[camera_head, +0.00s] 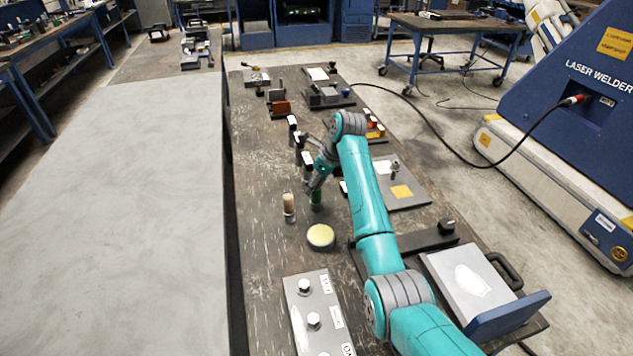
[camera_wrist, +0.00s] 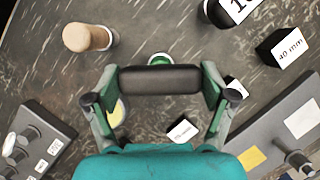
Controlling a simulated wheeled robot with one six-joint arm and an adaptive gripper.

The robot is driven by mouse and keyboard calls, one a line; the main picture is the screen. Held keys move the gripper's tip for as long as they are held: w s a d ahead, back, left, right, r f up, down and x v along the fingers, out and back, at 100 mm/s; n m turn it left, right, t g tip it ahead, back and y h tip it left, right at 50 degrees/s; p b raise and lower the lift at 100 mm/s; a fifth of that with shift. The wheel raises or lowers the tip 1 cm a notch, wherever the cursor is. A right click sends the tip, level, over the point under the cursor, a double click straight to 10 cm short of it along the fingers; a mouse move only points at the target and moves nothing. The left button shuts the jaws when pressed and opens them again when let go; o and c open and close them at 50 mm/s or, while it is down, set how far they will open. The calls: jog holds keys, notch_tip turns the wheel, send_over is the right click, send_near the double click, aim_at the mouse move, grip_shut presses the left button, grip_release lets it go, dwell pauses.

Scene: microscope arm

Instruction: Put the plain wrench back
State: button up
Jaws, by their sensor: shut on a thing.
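My gripper (camera_head: 317,176) is low over the middle of the workbench. In the wrist view, my gripper (camera_wrist: 160,80) has its two fingers on the ends of a dark, rounded bar (camera_wrist: 160,78) and is shut on it. I cannot tell whether this bar is the plain wrench; no wrench shape shows clearly in either view. A green upright piece (camera_head: 316,198) shows just below my gripper. Its green rim (camera_wrist: 160,58) shows behind the bar in the wrist view. I cannot tell whether it is joined to the bar.
A tan-topped cylinder (camera_head: 289,207) and a round yellow-topped thing (camera_head: 320,236) stand close by. A grey panel with knobs (camera_head: 313,310) lies at the front. Labelled black blocks, including one marked 40 mm (camera_wrist: 285,48), stand nearby. A grey plate with a yellow patch (camera_head: 405,180) lies right.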

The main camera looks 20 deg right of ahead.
jog(key=o, duration=1.6)
jog(key=shift+f, duration=0.1)
jog(key=shift+c, duration=0.2)
jog(key=v, duration=1.2)
jog(key=shift+w, duration=0.1)
